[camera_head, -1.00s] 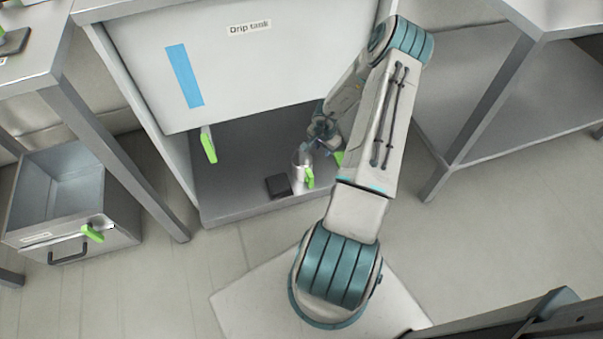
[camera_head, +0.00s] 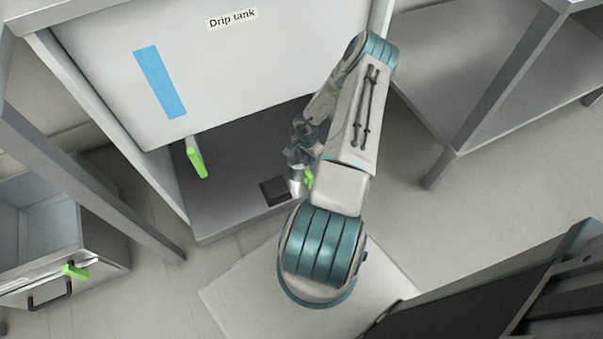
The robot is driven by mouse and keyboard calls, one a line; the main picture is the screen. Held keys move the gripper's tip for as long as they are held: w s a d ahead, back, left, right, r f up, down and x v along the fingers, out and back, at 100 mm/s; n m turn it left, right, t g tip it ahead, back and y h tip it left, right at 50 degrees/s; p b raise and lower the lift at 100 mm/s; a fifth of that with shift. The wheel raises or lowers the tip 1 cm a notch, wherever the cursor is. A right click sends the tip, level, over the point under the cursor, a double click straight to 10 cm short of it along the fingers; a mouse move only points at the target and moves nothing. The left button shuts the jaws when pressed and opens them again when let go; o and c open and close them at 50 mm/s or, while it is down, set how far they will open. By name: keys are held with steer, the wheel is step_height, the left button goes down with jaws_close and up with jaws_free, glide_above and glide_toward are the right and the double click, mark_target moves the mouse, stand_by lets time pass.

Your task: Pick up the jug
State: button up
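The jug (camera_head: 296,184) is small, pale and shiny with a green handle on its right side. It is on or just over the grey floor of the bay under the drip tank (camera_head: 215,70), right of a dark block. My gripper (camera_head: 297,156) is at the jug's top, seen from behind and above. The fingers are small and partly blurred, so I cannot tell whether they are open or shut on the jug. My forearm covers the area right of the jug.
A green tap lever (camera_head: 196,157) hangs under the tank's left side. The dark block (camera_head: 274,191) sits beside the jug. An open drawer or bin (camera_head: 60,245) stands at left, and a grey table with a lower shelf (camera_head: 455,95) at right.

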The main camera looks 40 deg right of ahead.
mark_target(308, 170)
steer(key=f+b, duration=0.1)
steer(key=f, duration=0.1)
steer(key=f+b, duration=0.1)
steer(key=f, duration=0.2)
steer(key=f+b, duration=0.1)
steer(key=f, duration=0.1)
steer(key=shift+s+a+f+b, duration=0.1)
steer(key=shift+s+f+b, duration=0.2)
steer(key=shift+s+f, duration=0.1)
steer(key=shift+r, duration=0.1)
jaws_close()
